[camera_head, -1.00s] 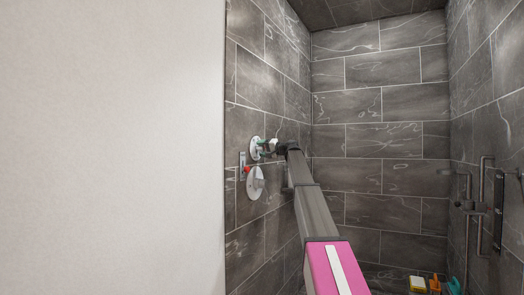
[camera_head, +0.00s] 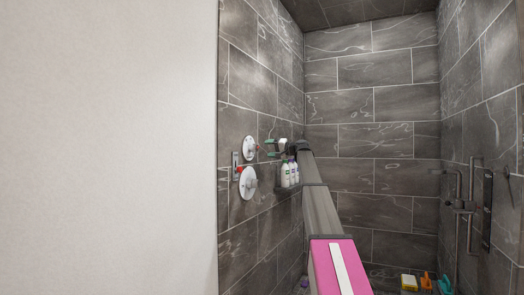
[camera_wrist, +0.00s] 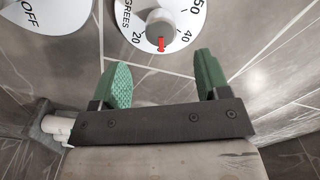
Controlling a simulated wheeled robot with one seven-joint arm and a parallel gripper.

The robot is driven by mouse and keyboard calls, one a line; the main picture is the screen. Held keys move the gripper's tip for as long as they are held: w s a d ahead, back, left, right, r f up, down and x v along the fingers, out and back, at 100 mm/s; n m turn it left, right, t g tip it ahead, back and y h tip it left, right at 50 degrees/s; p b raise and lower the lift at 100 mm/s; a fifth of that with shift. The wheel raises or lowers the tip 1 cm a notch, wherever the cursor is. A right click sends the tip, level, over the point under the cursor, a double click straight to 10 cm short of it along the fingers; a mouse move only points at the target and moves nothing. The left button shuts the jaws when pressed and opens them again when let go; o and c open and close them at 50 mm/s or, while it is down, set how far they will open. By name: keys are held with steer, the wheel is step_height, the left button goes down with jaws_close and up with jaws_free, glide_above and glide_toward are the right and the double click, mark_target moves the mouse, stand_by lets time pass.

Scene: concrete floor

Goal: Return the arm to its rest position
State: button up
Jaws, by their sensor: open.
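My gripper (camera_head: 275,147) is at the end of my outstretched arm, in front of the left tiled wall. In the wrist view my gripper (camera_wrist: 163,74) has its two green fingers wide apart with nothing between them. Beyond the fingers is a white temperature dial (camera_wrist: 180,12) with a grey knob and a red pointer. To its left is a white plate (camera_wrist: 62,12) marked OFF. Two round white fittings, the upper one (camera_head: 249,148) and the lower one (camera_head: 247,184), show in the head view. My gripper is apart from both.
White bottles (camera_head: 289,173) stand on a small dark shelf on the left wall, just below my gripper. A metal bar fixture (camera_head: 471,200) is on the right wall. A yellow item (camera_head: 409,282) and an orange item (camera_head: 426,281) are low at right. The shower's middle is open.

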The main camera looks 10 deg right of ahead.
steer(key=shift+v, duration=0.8)
steer(key=s+a+f+g+h, duration=0.25)
steer(key=s+f, duration=0.25)
steer(key=f, duration=1.1)
steer(key=s+a+f+g+h, duration=0.1)
steer(key=s+a+f+h, duration=0.35)
steer(key=f, duration=1.05)
steer(key=s+a+f+g, duration=0.15)
steer(key=s+f, duration=0.55)
steer(key=f, duration=0.9)
steer(key=s+f+g+h, duration=0.2)
steer(key=s+f+h, duration=0.1)
steer(key=s+f, duration=1)
steer(key=s+f+n+g+h, duration=0.1)
steer(key=s+f+g+h, duration=0.2)
steer(key=s+f, duration=1.1)
steer(key=s+h, duration=0.1)
steer(key=s, duration=0.6)
steer(key=shift+f+g+h, duration=0.3)
